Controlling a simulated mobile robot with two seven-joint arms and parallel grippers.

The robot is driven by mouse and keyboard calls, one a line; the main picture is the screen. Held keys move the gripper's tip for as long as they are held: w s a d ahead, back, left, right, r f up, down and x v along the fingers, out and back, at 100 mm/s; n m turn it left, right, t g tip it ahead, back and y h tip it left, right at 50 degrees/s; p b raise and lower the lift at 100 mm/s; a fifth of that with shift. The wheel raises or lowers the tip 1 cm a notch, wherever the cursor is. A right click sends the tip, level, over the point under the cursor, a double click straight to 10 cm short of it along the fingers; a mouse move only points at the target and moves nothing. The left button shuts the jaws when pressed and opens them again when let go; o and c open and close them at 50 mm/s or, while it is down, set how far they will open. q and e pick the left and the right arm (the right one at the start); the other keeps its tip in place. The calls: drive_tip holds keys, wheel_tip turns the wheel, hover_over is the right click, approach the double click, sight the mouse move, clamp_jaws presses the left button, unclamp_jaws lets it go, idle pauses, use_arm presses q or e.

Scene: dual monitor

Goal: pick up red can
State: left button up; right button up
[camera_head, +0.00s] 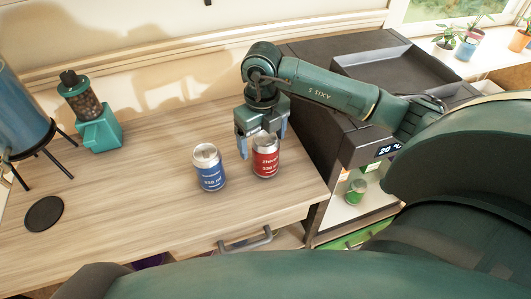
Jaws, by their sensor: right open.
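The red can (265,158) stands upright on the wooden counter, close to its right edge. My right gripper (261,147) is above and around the top of the red can, pointing down. Its fingers are apart, one on the left and one on the right of the can's upper part. I cannot tell whether either finger touches it. My left gripper is not in view.
A blue can (210,171) stands just left of the red can. A teal grinder (97,120), a blue tank on legs (20,110) and a black disc (44,214) are farther left. A dark cabinet (315,75) stands right. The counter's middle is clear.

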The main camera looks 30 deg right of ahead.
drive_tip(key=f, duration=0.3)
drive_tip(key=f+p, duration=0.1)
drive_tip(key=shift+s+d+f, duration=0.2)
drive_tip(key=shift+s+d, duration=0.1)
drive_tip(key=shift+d, duration=0.1)
drive_tip(key=shift+f, duration=0.4)
drive_tip(key=shift+w+r, duration=0.1)
drive_tip(key=c, duration=1.3)
